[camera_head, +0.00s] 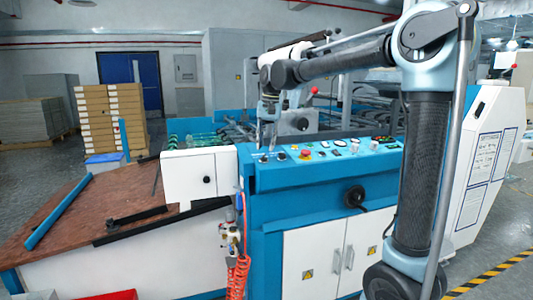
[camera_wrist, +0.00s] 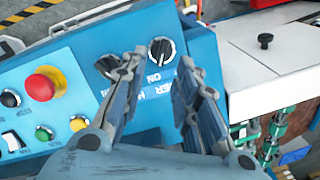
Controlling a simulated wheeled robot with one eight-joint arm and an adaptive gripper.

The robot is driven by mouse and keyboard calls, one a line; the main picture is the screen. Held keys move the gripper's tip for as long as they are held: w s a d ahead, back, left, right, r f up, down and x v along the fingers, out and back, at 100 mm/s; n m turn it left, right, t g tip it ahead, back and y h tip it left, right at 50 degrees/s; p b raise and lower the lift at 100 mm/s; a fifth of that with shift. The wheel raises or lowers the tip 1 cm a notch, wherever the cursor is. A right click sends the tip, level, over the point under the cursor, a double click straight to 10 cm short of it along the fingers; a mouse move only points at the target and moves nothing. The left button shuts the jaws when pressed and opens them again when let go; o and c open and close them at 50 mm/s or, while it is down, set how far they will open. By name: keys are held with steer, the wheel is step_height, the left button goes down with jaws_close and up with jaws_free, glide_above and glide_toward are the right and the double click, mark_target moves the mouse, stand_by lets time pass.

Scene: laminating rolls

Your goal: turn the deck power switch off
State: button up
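A black rotary switch (camera_wrist: 161,50) sits on the blue panel in the wrist view. Its pale pointer mark is visible, and an "ON" label is beside it; more label lettering, partly hidden, ends in "ER". A second black rotary switch (camera_wrist: 107,65) is beside it, partly covered by a finger. I cannot fully read which is the deck power switch. My gripper (camera_wrist: 160,72) is open and empty, with its fingers spread to either side of the first switch; I cannot tell if they touch the panel. In the head view my gripper (camera_head: 266,143) points down at the panel's left end.
A red emergency button (camera_wrist: 45,84) and several smaller buttons share the panel. A white box with a black knob (camera_head: 203,176) stands left of the panel. A black handwheel (camera_head: 355,197) sticks out of the blue front. Open floor lies at the lower right.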

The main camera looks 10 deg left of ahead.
mark_target(264, 157)
steer(key=shift+a+f, duration=0.15)
steer(key=shift+f, duration=1.6)
steer(key=shift+c, duration=0.3)
